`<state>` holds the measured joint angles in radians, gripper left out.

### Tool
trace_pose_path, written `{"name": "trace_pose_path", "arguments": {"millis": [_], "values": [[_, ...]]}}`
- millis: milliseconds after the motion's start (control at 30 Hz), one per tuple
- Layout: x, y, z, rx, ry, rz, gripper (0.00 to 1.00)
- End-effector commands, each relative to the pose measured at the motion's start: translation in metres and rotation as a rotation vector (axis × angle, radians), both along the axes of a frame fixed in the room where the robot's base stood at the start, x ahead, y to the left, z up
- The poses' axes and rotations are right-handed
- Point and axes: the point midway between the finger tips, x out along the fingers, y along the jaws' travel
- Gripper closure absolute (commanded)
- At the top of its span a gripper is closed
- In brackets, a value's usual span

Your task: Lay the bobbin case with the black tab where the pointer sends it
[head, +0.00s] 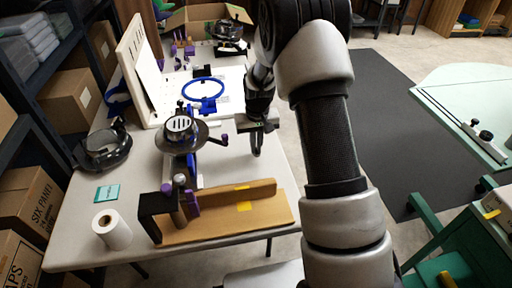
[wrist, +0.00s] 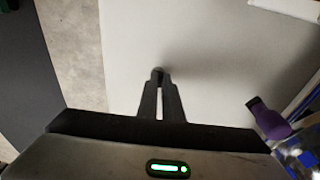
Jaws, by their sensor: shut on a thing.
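My gripper (head: 257,152) is over the right part of the white table, pointing down, to the right of a round metal device. In the wrist view my gripper (wrist: 160,95) has its two fingers close together, with a small dark piece (wrist: 157,73) at their tips. The piece is mostly hidden, so I cannot tell whether it is the bobbin case with the black tab. A tall white board (head: 139,62) with a dark slanted strip stands at the table's left back; I cannot tell whether the strip is the pointer.
The round metal device (head: 180,128) has a purple-knobbed crank (head: 224,139), close to my gripper. A brown wooden board (head: 225,218), paper roll (head: 112,230), teal card (head: 107,193) and blue ring (head: 204,90) occupy the table (head: 270,176). The tabletop under my gripper is clear.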

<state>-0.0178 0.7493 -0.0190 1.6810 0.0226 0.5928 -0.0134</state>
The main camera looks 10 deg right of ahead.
Motion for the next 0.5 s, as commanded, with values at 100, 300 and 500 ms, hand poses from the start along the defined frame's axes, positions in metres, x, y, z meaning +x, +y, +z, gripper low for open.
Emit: {"name": "trace_pose_path", "arguments": {"millis": [100,300,500], "values": [[0.0004,0.0,0.0005,0.0,-0.002,0.0,1.0],[0.0003,0.0,-0.0031,0.0,-0.001,0.0,1.0],[0.0003,-0.0001,-0.0027,0.0,-0.001,0.0,0.75]]}}
